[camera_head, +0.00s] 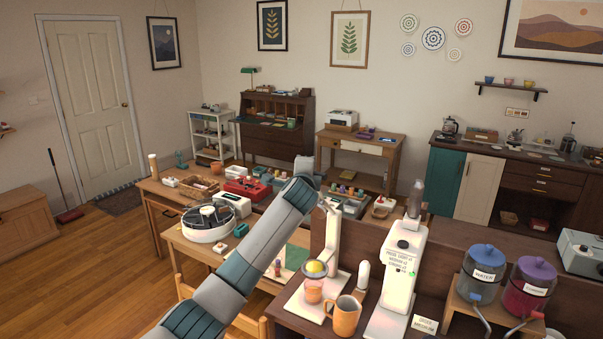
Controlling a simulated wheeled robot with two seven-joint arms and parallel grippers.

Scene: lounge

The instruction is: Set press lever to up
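The white press (333,241) stands on the dark counter to the right of my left arm. It has a tall upright post on a flat white base. A yellow citrus piece (317,267) sits at its middle, above an orange cup (313,291) on the base. My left arm comes in from the lower left and reaches up close beside the press top in the picture. It hides part of that area, so I cannot make out the lever's position. My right gripper is not in view.
An orange pitcher (345,316) stands right of the cup. A tall white machine (403,265) is further right, then a water dispenser (480,273) and a red dispenser (527,286) on a wooden stand. A crowded wooden desk (157,188) lies behind my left arm. Open floor is at left.

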